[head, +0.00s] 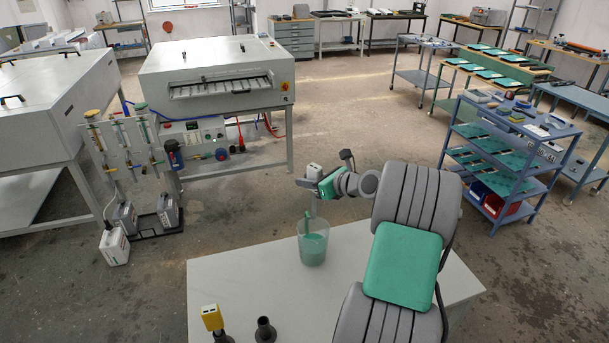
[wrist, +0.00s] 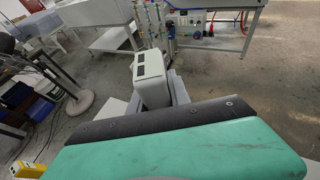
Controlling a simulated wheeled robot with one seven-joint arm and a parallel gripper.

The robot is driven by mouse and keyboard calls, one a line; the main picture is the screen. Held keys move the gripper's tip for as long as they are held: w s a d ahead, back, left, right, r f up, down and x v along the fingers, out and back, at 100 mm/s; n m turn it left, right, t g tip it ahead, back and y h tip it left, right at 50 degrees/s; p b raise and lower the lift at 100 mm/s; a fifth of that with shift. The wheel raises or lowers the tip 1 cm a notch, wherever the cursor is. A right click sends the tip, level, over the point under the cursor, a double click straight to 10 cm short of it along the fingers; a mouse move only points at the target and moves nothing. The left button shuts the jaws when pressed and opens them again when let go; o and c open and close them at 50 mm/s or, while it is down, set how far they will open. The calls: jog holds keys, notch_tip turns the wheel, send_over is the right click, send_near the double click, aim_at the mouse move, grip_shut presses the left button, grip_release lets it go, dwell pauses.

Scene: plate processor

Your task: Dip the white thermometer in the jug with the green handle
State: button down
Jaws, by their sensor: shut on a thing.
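The white thermometer (head: 314,170) is in my gripper (head: 308,182), above the jug (head: 313,250). In the head view a thin grey shape runs down from the gripper toward the jug's mouth; I cannot tell whether the probe tip is inside. In the wrist view the thermometer's white boxy head (wrist: 150,80) sits upright between the fingers. The jug is hidden there.
A yellow thermometer (head: 211,317) stands in a black holder at the table's front left; it also shows in the wrist view (wrist: 28,169). An empty black holder (head: 265,331) stands beside it. The grey table (head: 240,275) is otherwise clear left of the jug.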

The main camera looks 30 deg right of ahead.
send_over(301, 226)
jog(key=s+d, duration=0.1)
jog(key=s, duration=0.1)
notch_tip(301, 226, down, 6)
notch_tip(301, 226, down, 11)
jog(key=b, duration=0.9)
jog(key=shift+w+d, duration=0.15)
jog(key=shift+s+a+f, duration=0.1)
jog(key=shift+s+f, duration=0.1)
jog(key=shift+f, duration=0.3)
jog(key=shift+s+a+f, duration=0.1)
jog(key=shift+s+f, duration=0.1)
jog(key=shift+f, duration=0.3)
dwell(1.4)
jog(key=shift+w+d+r+p, duration=0.15)
jog(key=shift+r+p, duration=1.35)
jog(key=shift+r, duration=1.85)
jog(key=shift+w+r+p, duration=0.1)
jog(key=shift+r+p, duration=1.4)
jog(key=shift+r, duration=1.85)
jog(key=shift+w+d+r+p, duration=0.15)
jog(key=shift+r+p, duration=1.35)
jog(key=shift+r, duration=1.85)
